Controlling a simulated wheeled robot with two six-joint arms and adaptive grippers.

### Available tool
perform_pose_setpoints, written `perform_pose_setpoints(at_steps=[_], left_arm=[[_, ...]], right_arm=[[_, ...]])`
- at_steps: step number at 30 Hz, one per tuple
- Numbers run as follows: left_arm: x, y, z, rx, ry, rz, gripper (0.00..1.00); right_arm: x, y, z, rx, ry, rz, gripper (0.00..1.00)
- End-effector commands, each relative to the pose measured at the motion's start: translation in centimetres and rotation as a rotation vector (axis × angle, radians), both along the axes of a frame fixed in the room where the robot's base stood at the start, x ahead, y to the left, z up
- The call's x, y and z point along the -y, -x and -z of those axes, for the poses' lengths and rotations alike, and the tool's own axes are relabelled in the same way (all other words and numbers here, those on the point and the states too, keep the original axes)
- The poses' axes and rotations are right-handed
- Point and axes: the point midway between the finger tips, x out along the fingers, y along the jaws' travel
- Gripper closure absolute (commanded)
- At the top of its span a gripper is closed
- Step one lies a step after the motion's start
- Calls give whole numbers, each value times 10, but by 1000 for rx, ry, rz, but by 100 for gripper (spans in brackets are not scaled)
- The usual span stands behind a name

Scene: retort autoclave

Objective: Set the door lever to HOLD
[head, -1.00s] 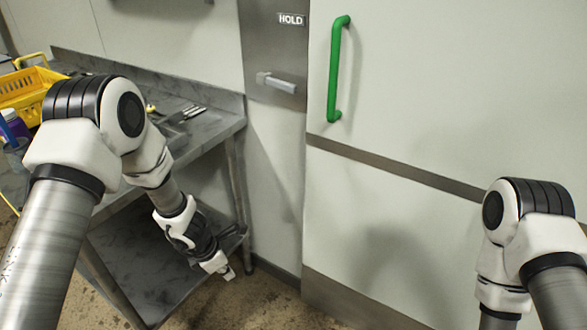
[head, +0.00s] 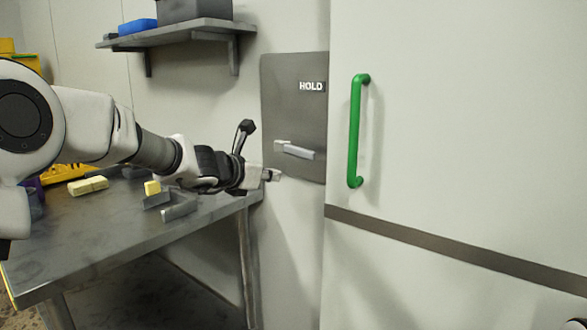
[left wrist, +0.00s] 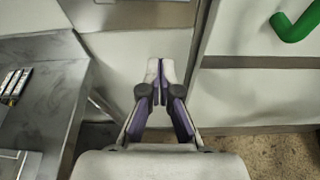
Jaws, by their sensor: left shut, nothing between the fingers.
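The door lever (head: 295,150) is a light grey bar on a dark metal plate (head: 292,68). It lies nearly horizontal, its free end to the right and slightly down. The HOLD label (head: 312,86) is above it, near the top of the plate. My left gripper (head: 274,175) is shut and empty, just below and left of the lever, with no visible contact. In the left wrist view its closed fingers (left wrist: 161,68) point toward the wall, and the plate's lower edge (left wrist: 140,20) shows above them.
A green door handle (head: 355,130) stands on the large pale door right of the plate. A metal table (head: 110,235) with small blocks lies below my left arm. A shelf (head: 180,33) with boxes hangs above it. The space before the door is clear.

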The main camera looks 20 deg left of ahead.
Motion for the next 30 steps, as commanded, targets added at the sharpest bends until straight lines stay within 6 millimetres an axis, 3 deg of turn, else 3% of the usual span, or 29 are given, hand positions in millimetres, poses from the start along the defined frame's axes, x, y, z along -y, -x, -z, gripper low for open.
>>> perform_pose_setpoints(at_steps=[5, 17, 18, 21, 30], left_arm=[[5, -16, 7, -3, -2, 0, 100], [31, -92, 33, -2, -3, 3, 100], [31, -90, 15, 1, -1, 2, 100], [32, -88, 2, 0, -2, 2, 100], [33, -88, -6, -2, -1, 0, 100]], right_arm=[[0, 0, -3, 0, 0, 0, 100], [0, 0, -26, 0, 0, 0, 100], [0, 0, -34, -1, 0, 0, 100], [0, 0, -41, 0, 0, 0, 100], [0, 0, -43, 0, 0, 0, 100]])
